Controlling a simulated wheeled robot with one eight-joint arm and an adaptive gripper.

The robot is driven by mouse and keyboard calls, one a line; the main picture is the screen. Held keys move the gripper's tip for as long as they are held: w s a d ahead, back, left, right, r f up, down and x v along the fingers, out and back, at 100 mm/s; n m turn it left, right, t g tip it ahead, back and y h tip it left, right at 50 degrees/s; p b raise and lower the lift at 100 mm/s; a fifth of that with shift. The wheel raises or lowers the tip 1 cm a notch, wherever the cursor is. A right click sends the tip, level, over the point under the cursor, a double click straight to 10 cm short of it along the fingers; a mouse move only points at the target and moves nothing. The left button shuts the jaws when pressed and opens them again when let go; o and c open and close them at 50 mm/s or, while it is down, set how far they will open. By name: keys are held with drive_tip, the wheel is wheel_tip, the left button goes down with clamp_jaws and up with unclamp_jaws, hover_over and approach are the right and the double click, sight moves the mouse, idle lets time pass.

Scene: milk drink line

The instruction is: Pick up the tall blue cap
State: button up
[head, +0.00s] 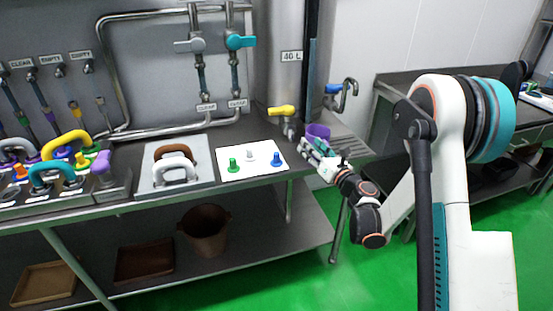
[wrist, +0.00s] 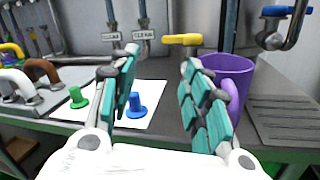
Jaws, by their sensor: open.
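The tall blue cap (head: 276,159) stands upright near the right edge of a white mat (head: 236,176) on the steel counter. In the wrist view the blue cap (wrist: 136,106) shows beyond my left finger, partly beside its teal pads. My gripper (head: 309,148) is to the right of the cap, close to a purple mug, with its arm coming from the right. The cap is apart from both fingers.
The purple mug (head: 318,131) is right beside my gripper. A yellow-handled tap (head: 281,111) is behind. A tray with brown and white handles (head: 175,167) lies left of the mat.

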wheel_tip(320, 180, down, 9)
drive_tip(key=s+a+n+g+y, duration=0.2)
drive_tip(key=a+n+g, duration=0.1)
drive_tip(key=n, duration=0.2)
approach(276, 153)
drive_tip(key=w, duration=0.1)
drive_tip(key=w+a+f, duration=0.1)
drive_tip(key=a, duration=0.1)
drive_tip(key=shift+w+f+n, duration=0.3)
drive_tip(key=shift+w, duration=0.1)
drive_tip(key=shift+r+b+x, duration=0.15)
drive_tip(key=shift+b+x, duration=0.5)
drive_tip(key=shift+x, duration=0.95)
drive_tip(key=shift+r+b+x, duration=0.2)
drive_tip(key=shift+b+x, duration=0.4)
drive_tip(key=shift+x, duration=1)
clamp_jaws()
